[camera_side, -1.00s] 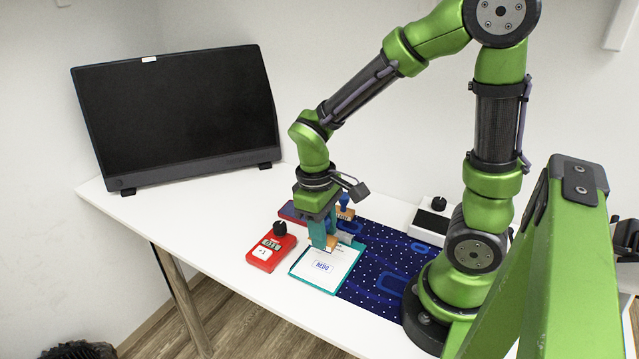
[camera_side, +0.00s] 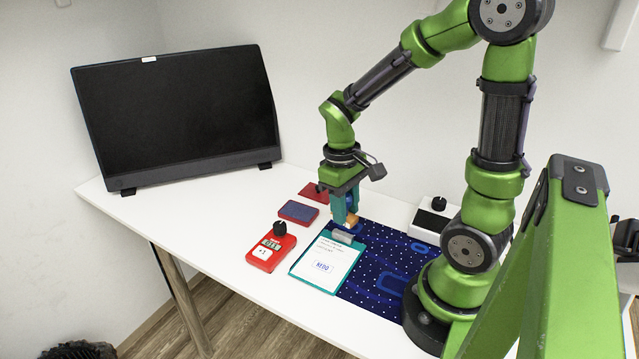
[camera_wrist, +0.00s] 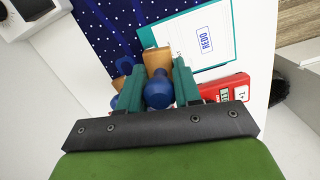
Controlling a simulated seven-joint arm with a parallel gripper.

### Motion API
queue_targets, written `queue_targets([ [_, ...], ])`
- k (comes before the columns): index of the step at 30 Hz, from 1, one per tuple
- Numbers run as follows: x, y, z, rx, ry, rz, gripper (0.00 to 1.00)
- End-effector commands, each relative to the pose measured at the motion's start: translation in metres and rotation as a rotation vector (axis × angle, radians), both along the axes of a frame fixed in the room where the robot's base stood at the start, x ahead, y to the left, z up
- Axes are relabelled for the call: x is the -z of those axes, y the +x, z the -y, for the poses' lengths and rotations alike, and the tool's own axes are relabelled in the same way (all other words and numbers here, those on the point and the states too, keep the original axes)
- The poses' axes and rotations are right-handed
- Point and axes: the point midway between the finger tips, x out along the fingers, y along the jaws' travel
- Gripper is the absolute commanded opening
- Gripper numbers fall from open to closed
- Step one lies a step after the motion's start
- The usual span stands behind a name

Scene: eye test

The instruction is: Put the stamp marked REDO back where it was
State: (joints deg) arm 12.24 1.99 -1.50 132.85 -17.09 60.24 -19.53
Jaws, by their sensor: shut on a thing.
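My gripper (camera_side: 345,216) is shut on a stamp with a wooden block (camera_wrist: 157,58) and a round blue knob (camera_wrist: 158,91). In the wrist view my gripper (camera_wrist: 158,70) has one finger on each side of it. No mark on this stamp can be read. In the side view it is partly hidden by the fingers, near the clip end of a teal clipboard (camera_side: 293,270). The paper (camera_side: 335,256) on the clipboard bears a blue REDO print (camera_wrist: 206,39). A second wooden stamp with a blue knob (camera_wrist: 119,101) shows partly behind the left finger in the wrist view.
A red counter box (camera_side: 262,257) with a black knob stands left of the clipboard. Behind it are a blue ink pad (camera_side: 298,211) and a red lid (camera_side: 310,192). A dark blue patterned mat (camera_side: 375,265), a white box (camera_side: 428,226) and a monitor (camera_side: 180,115) surround the work.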

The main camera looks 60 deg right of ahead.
Motion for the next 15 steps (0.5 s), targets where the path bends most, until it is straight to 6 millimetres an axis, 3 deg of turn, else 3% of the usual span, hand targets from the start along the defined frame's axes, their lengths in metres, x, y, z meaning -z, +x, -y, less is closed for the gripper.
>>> queue_targets([
  [1, -0.001, -0.007, 0.021, 0.037, -0.002, 0.002, 0.14],
  [3, -0.001, -0.017, 0.044, 0.049, -0.004, 0.002, 0.14],
  [7, -0.002, -0.037, 0.077, 0.027, -0.004, 0.001, 0.14],
  [10, -0.003, -0.048, 0.091, -0.037, -0.003, -0.003, 0.14],
  [15, 0.003, -0.05, 0.092, -0.155, 0.006, -0.009, 0.14],
])
